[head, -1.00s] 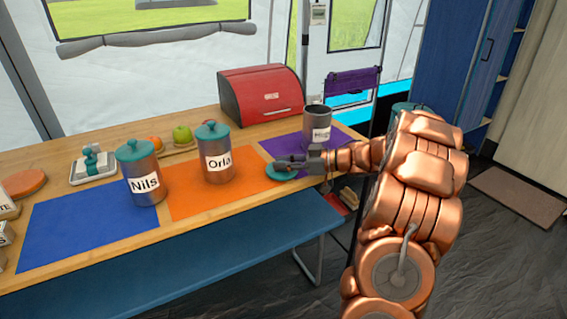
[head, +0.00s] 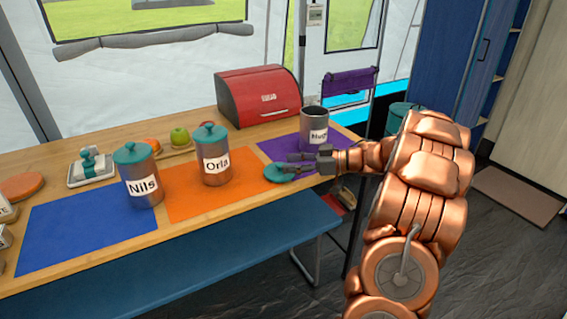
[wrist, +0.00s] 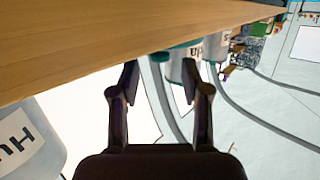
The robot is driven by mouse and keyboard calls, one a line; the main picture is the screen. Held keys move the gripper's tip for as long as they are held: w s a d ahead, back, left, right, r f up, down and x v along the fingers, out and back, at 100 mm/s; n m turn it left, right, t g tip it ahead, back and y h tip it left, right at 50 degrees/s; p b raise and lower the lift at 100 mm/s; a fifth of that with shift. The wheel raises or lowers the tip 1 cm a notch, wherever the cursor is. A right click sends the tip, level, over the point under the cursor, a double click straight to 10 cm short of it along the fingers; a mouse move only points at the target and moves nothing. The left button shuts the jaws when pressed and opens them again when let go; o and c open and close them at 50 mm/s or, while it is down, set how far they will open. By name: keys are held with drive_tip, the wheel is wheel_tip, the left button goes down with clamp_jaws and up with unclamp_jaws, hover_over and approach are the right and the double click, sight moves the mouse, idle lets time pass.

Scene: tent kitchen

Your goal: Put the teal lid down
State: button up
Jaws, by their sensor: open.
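The teal lid (head: 277,174) lies flat on the table, near its front edge, between the orange mat and the purple mat. The grey canister labelled Hugo (head: 314,128) stands open-topped on the purple mat (head: 343,141), behind my gripper. Its label also shows at the lower left of the wrist view. Whether a finger touches the lid is hard to tell.
The Orla canister (head: 214,163) on the orange mat (head: 190,199) and the Nils canister (head: 142,183) on the blue mat (head: 85,228) both wear teal lids. A red bread box (head: 257,97) stands behind. A blue bench (head: 200,250) runs along the front.

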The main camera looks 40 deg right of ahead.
drive_tip(key=p+v, duration=0.1)
drive_tip(key=v, duration=0.7)
drive_tip(key=shift+s, duration=0.2)
drive_tip(key=shift+d, duration=0.15)
